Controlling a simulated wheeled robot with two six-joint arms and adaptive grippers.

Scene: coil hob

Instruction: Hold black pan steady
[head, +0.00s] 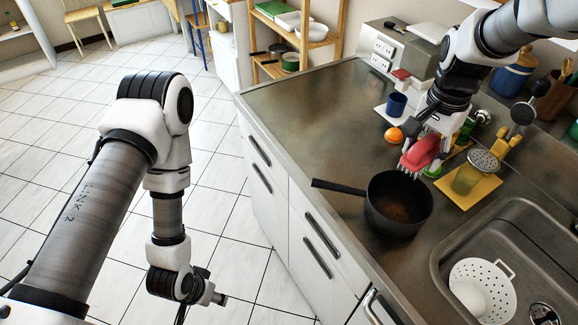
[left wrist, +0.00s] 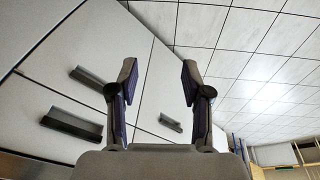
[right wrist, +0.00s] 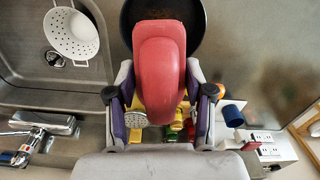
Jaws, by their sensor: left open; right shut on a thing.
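The black pan (head: 385,224) stands on the steel counter near the sink, its handle (head: 338,187) pointing left toward the counter's front edge. There is brownish stuff on its inside bottom. In the right wrist view the pan (right wrist: 198,30) is partly hidden behind a red brush. My right gripper (head: 425,140) is shut on the red brush (head: 419,155), bristles down, just behind the pan. The brush also fills the middle of the right wrist view (right wrist: 160,65). My left gripper (head: 212,296) is open and empty, low in front of the cabinets, away from the pan; its spread fingers show in the left wrist view (left wrist: 158,80).
The sink (head: 480,235) with a white colander (head: 482,285) lies right of the pan. The counter left of the pan is clear.

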